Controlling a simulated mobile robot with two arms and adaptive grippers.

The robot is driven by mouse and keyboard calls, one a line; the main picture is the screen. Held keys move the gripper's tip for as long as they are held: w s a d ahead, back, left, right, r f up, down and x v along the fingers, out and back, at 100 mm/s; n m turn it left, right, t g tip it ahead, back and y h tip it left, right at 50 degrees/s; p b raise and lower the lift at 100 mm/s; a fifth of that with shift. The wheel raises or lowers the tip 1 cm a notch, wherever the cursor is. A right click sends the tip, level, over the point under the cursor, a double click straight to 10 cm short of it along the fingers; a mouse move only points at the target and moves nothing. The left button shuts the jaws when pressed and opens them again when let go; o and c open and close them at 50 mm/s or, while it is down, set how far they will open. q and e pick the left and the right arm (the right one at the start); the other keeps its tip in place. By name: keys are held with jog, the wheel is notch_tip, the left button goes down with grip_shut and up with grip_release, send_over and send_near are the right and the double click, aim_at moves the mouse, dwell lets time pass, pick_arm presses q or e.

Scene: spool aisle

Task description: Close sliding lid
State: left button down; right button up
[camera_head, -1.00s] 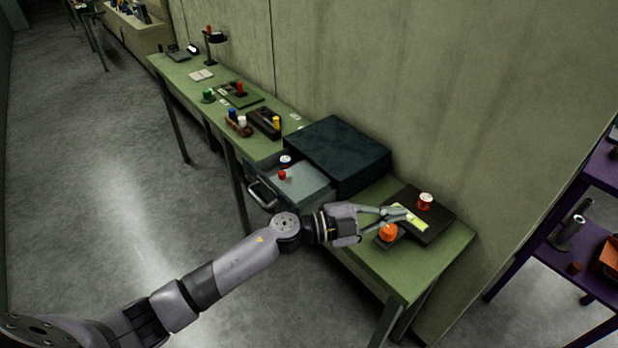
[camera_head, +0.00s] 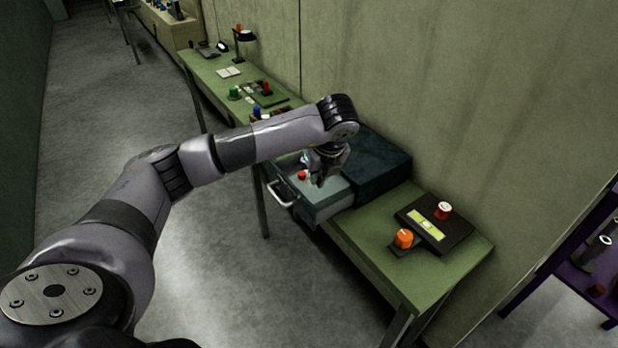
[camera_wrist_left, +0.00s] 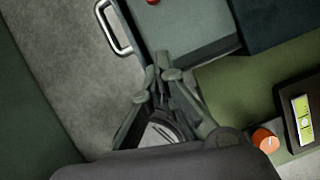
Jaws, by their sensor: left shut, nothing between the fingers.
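A grey drawer (camera_head: 325,211) stands pulled out from a dark teal cabinet (camera_head: 378,158) on the green bench. A flat grey panel, seemingly the sliding lid (camera_wrist_left: 190,28), lies over part of it. A small red knob (camera_head: 302,175) sits near the drawer's front and shows at the top of the left wrist view (camera_wrist_left: 152,2). The metal handle (camera_head: 280,196) is on the drawer's front. My left gripper (camera_head: 319,184) is shut and empty, pointing down over the drawer and hiding part of it. I cannot tell whether it touches the panel. My right gripper is not in view.
A black device (camera_head: 436,222) with a red-and-white spool and a yellow-green label lies on the bench (camera_head: 400,276), right of the cabinet. An orange knob (camera_head: 403,238) is beside it. A lamp (camera_head: 245,35) stands farther back. The wall is close behind the cabinet.

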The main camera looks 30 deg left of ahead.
aim_at(305, 185)
pick_arm(q)
jog(key=p+x, duration=0.1)
jog(key=x, duration=0.6)
jog(key=shift+a+f+p, duration=0.1)
jog(key=shift+f+p, duration=0.05)
jog(key=shift+p, duration=0.25)
jog(key=shift+w+a+p, duration=0.5)
jog(key=shift+w+a, duration=0.3)
jog(key=shift+a, duration=0.2)
jog(key=shift+w+a+f, duration=0.1)
jog(key=shift+w+a, duration=0.3)
jog(key=shift+a, duration=0.2)
